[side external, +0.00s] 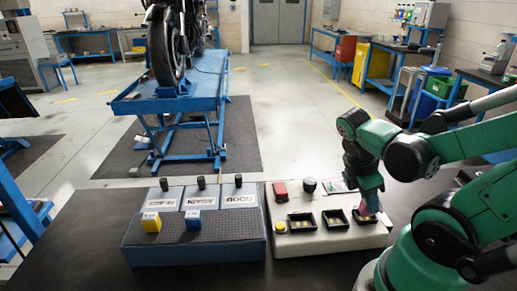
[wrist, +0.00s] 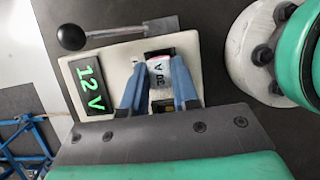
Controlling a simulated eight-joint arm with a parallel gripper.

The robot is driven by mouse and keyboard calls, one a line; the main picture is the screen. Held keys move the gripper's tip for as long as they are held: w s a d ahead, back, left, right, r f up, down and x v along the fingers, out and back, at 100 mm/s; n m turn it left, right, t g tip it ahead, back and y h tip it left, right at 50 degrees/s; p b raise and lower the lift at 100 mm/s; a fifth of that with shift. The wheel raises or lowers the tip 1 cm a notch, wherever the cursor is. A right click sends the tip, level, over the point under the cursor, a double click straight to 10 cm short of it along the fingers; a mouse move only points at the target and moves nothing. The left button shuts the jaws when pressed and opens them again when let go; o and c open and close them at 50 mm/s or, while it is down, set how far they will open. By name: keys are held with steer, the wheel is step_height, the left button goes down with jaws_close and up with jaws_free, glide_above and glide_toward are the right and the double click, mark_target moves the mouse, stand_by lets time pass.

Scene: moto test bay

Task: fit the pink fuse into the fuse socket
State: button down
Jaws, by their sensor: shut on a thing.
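The pink fuse (side external: 369,207) is between the blue fingers of my gripper (side external: 368,196) in the side view. In the wrist view the fuse (wrist: 160,73) shows a white face marked 30 A and a pink edge, with a finger of my gripper (wrist: 157,80) on either side. The fuse is at the rightmost dark-framed socket (side external: 356,223) of the cream box. Part of a socket (wrist: 162,107) shows beside the fuse in the wrist view. Fingers and fuse hide the contact area, so I cannot tell whether the fuse is above the socket or inside it.
The cream box (side external: 317,246) has two other sockets, a red button (side external: 280,190), a black knob (side external: 309,185) and a yellow button (side external: 281,253). A green 12 V display (wrist: 88,87) and a ball-ended lever (wrist: 72,37) are nearby. A blue box (side external: 195,250) stands at left.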

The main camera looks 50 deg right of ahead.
steer(key=shift+f, duration=0.45)
stand_by(0.5)
stand_by(0.4)
steer(key=c, duration=0.6)
jaws_free()
steer(key=shift+r, duration=3.55)
steer(key=w+a+m+t+y, duration=0.1)
steer(key=w+a+m+t, duration=0.2)
steer(key=w, duration=0.1)
steer(key=w+a+m+t+y, duration=0.1)
steer(key=w+a+m+t, duration=0.2)
steer(key=w+a+t, duration=0.1)
steer(key=w+a+m+t+y, duration=0.1)
steer(key=w+a+m+t, duration=0.2)
steer(key=w, duration=0.3)
steer(key=shift+w+a+r, duration=0.1)
steer(key=shift+w+a, duration=0.15)
steer(key=shift+a, duration=0.5)
